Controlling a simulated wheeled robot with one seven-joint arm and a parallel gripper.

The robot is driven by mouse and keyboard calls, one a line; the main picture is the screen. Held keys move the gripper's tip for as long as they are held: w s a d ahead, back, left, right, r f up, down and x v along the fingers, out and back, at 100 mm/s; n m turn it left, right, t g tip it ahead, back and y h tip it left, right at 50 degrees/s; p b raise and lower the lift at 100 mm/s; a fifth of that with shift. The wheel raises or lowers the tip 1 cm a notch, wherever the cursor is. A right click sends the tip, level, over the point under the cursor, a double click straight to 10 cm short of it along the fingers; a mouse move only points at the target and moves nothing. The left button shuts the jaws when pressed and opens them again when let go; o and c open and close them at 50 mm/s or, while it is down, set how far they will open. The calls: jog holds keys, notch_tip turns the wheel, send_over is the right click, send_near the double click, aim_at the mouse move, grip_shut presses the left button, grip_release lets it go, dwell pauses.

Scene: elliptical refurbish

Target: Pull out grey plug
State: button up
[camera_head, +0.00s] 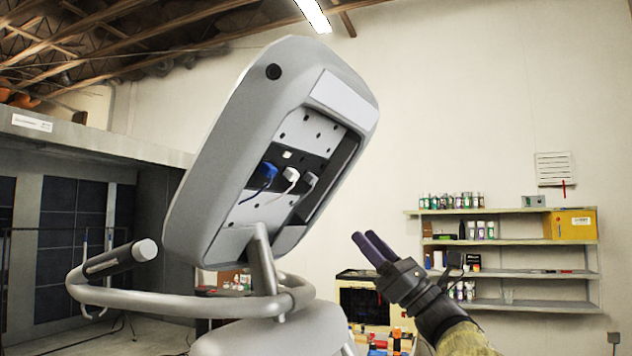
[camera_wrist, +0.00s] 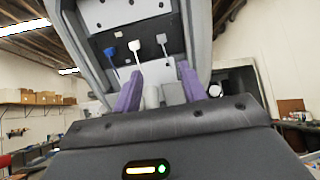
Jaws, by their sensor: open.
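The grey plug (camera_head: 310,179) sits in the recessed back panel of a tilted grey console (camera_head: 215,170), rightmost of three plugs. It also shows in the wrist view (camera_wrist: 162,39), with its cable hanging down. A white plug (camera_head: 291,174) sits beside it and a blue plug (camera_head: 268,171) is farther left. My gripper (camera_head: 367,243) has purple fingers, is open and empty, and is to the lower right of the console, apart from it. In the wrist view the fingers of my gripper (camera_wrist: 158,76) are spread, with the grey plug above and between them in the picture.
A curved grey handlebar (camera_head: 190,301) runs below the console, and a slanted post supports it. Wall shelves (camera_head: 520,243) with bottles and a yellow box stand behind at right. A cluttered bench is behind, below my gripper. The space between my gripper and the console looks clear.

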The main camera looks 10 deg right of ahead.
aim_at(315, 181)
jog(key=p+x, duration=1)
jog(key=x, duration=0.6)
jog(key=shift+d, duration=0.1)
jog(key=shift+w+a+r+p, duration=0.25)
jog(key=shift+w+a+p, duration=0.05)
jog(key=shift+p, duration=0.15)
grip_shut()
